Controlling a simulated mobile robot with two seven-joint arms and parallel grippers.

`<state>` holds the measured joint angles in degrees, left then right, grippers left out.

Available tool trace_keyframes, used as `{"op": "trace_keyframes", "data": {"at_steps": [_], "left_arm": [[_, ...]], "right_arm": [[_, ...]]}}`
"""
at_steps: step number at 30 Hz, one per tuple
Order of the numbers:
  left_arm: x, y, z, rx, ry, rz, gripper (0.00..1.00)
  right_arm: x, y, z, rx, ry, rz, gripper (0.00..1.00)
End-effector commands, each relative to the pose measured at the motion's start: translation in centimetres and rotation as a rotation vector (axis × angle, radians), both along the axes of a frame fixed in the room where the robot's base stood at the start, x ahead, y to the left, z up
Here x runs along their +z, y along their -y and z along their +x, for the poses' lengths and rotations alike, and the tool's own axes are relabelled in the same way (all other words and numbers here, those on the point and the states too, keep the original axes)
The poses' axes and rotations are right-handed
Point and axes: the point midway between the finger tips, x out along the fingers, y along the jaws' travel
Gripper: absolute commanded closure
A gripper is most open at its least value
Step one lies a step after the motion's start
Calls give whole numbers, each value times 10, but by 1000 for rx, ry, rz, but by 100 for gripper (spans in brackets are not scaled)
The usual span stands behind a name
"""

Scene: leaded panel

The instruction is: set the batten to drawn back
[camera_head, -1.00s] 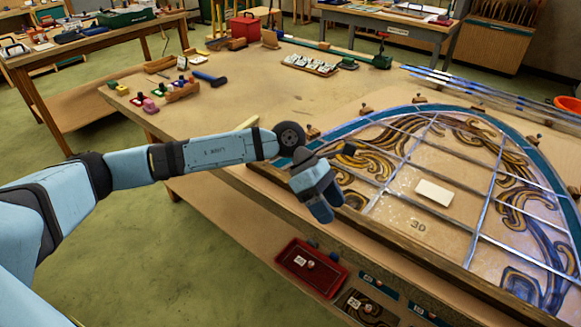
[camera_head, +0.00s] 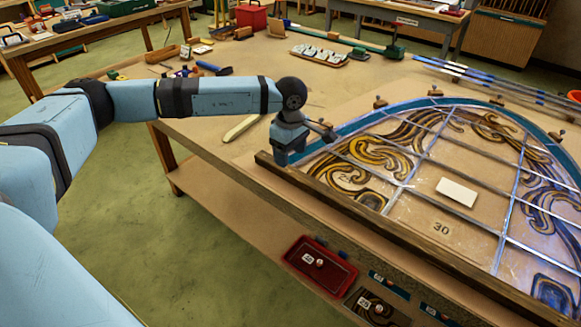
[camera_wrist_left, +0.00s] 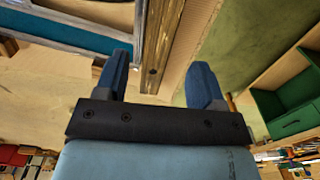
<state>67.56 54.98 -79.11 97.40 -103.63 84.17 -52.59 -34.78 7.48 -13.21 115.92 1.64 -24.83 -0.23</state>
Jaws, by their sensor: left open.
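The batten appears to be the long brown wooden strip (camera_head: 345,214) along the near edge of the leaded panel (camera_head: 420,185). The panel has a blue border, lead lines and swirling amber pieces. My left gripper (camera_head: 288,153) points down near the strip's left end. In the left wrist view my left gripper (camera_wrist_left: 160,75) is open, with its two blue fingers apart and nothing held. A wooden strip (camera_wrist_left: 160,45) shows between and beyond the fingers; I cannot tell whether they touch it. My right gripper is not in view.
A pale stick (camera_head: 241,128) lies on the bench left of the panel. A white block (camera_head: 457,192) lies on the panel. A red tray (camera_head: 320,265) sits below the bench edge. Small tools and a tray of pale pieces (camera_head: 320,54) stand farther back.

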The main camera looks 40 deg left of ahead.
Motion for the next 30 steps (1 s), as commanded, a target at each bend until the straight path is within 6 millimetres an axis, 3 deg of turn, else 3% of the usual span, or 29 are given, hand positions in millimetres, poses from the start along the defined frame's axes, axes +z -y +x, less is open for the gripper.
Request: {"op": "trace_keyframes", "data": {"at_steps": [3,9,21,30], "left_arm": [[-24,0,0,1,-2,1,37],[-49,0,0,1,0,0,37],[-57,0,0,1,1,-1,37],[-57,0,0,1,1,-1,100]], "right_arm": [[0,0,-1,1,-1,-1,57],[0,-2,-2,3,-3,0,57],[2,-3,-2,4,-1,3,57],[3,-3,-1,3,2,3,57]]}}
